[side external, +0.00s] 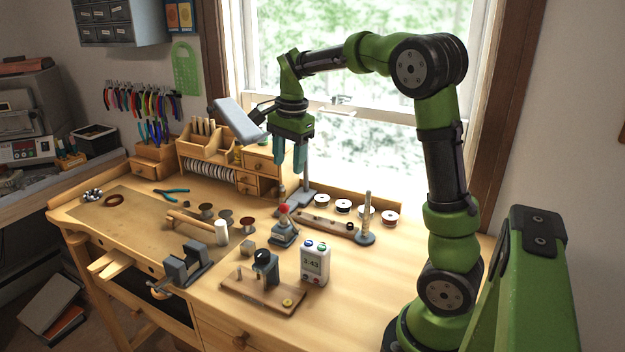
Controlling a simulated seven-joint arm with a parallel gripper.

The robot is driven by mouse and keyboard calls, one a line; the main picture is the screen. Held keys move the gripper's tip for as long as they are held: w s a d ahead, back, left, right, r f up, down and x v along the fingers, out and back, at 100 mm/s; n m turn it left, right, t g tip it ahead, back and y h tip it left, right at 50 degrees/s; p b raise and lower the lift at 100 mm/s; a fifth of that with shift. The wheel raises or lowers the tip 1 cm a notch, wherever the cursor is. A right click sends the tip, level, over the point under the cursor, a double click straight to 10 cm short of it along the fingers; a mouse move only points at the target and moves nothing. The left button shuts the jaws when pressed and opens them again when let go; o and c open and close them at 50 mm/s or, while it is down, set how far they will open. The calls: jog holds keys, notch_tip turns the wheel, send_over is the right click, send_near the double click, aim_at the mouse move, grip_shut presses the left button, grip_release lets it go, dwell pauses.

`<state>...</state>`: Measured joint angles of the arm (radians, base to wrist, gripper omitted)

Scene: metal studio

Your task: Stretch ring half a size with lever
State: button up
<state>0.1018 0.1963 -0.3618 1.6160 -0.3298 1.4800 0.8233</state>
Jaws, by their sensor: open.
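My gripper (290,173) hangs in the air over the back middle of the bench. Its two teal fingers point down and are apart, with nothing seen between them. Below it, a small grey metal device with a red ball-ended lever (284,228) stands on the bench; it looks like the ring stretcher. The red ball (284,208) is at its top. A ribbed upright post on a round base (366,220) stands to its right. I cannot make out the ring at this size.
A vise (185,264) is at the front left. A wooden rack (325,223), several spools (343,206) and a lamp stand (306,170) crowd the back.

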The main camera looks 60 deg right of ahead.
notch_tip(320, 180, down, 17)
jog(key=w, duration=0.1)
jog(key=shift+w, duration=0.3)
jog(key=shift+r, duration=0.1)
grip_shut()
